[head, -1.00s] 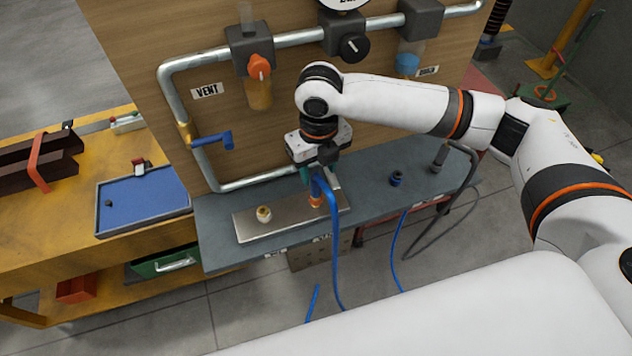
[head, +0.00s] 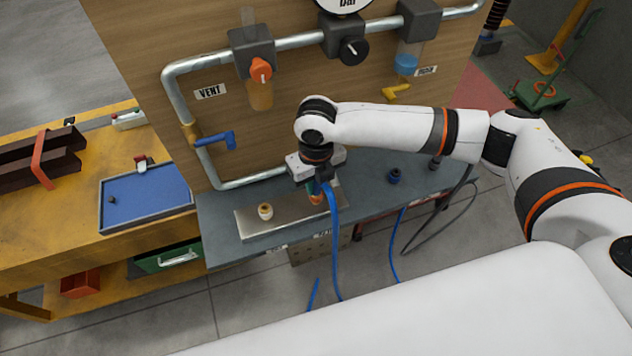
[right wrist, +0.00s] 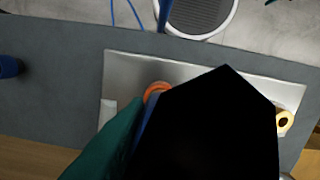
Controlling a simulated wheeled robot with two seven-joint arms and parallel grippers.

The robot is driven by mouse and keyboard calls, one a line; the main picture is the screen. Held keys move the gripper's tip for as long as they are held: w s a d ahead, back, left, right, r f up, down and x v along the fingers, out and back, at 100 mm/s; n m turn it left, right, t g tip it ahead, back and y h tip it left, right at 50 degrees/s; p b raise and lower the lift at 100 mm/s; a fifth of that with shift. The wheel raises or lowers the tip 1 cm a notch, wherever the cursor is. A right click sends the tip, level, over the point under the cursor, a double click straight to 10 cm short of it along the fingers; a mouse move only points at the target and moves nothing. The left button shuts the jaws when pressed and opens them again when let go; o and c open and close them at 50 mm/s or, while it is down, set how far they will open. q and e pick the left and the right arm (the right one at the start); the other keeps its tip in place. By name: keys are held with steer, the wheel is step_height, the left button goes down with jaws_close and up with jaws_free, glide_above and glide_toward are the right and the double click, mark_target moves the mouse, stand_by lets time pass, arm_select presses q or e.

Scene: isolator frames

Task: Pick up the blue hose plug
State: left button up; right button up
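The blue hose plug (head: 325,189) is at the upper end of a blue hose (head: 334,245), over an orange fitting (head: 316,199) on the metal plate (head: 258,231). My right gripper (head: 315,186) points down at the plug, with a teal finger beside it. In the right wrist view, a strip of blue (right wrist: 150,122) shows between the teal finger (right wrist: 108,148) and a large black shape. The orange fitting (right wrist: 156,91) shows just past it. The black shape hides most of the plug, so I cannot tell whether the fingers touch it. My left gripper is not in view.
A brass fitting (head: 265,211) stands on the plate's left part. A dark blue fitting (head: 394,177) sits on the grey shelf (head: 225,249) to the right. The pipe panel (head: 140,30) rises behind, with a blue valve handle (head: 216,139). A blue tray (head: 146,196) lies on the left bench.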

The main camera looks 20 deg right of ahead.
steer(key=shift+r, duration=0.1)
jaws_close()
step_height(320, 180, up, 10)
steer(key=shift+f+b, duration=0.1)
steer(key=shift+b, duration=0.95)
step_height(320, 180, up, 4)
steer(key=p, duration=0.4)
steer(key=shift+f+p, duration=0.2)
steer(key=shift+p, duration=0.15)
